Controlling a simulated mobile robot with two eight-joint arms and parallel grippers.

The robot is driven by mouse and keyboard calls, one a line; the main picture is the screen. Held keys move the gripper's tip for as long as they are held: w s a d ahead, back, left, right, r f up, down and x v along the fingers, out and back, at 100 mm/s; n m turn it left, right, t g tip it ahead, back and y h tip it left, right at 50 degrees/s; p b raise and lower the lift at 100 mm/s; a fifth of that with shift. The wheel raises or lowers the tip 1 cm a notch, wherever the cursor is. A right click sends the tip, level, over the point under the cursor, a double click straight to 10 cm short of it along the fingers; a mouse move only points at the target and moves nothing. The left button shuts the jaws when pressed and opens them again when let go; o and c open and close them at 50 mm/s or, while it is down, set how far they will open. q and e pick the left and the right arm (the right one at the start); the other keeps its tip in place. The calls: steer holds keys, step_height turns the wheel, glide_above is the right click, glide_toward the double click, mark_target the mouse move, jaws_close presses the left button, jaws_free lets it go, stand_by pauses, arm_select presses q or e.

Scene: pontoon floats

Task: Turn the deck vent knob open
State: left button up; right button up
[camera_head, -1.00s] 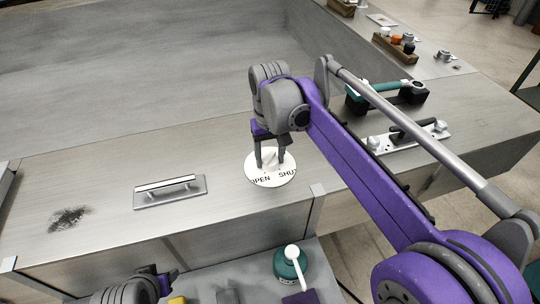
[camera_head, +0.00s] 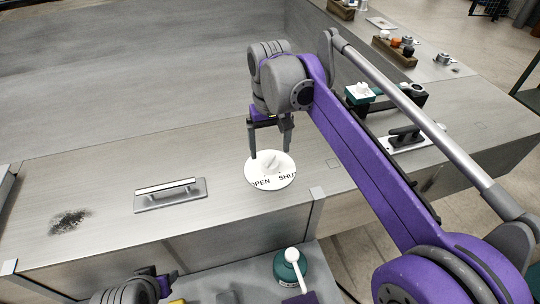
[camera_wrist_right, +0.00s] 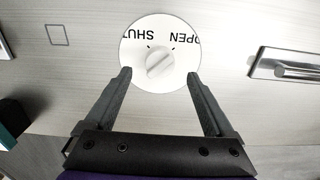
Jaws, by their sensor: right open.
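The deck vent knob (camera_head: 271,164) is a white raised ridge on a round white dial plate (camera_head: 254,173) lettered OPEN and SHUT. In the right wrist view the knob (camera_wrist_right: 160,63) is fully visible, its ridge slanting so one end points toward the OPEN side of the plate (camera_wrist_right: 137,65). My right gripper (camera_head: 270,153) is open above the knob, its fingers apart on either side and not touching it. The right wrist view shows its two fingertips (camera_wrist_right: 159,73) spread wide and empty. My left gripper (camera_head: 165,284) is at the bottom left; its jaw opening is unclear.
A handle plate (camera_head: 170,194) lies left of the dial, with a dark smudge (camera_head: 69,222) farther left. Another handle fitting (camera_head: 405,137) and a green-and-black fitting (camera_head: 362,93) are to the right.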

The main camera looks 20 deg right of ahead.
mark_target(270, 159)
step_height(270, 159, up, 6)
steer(key=shift+f, duration=0.1)
stand_by(0.6)
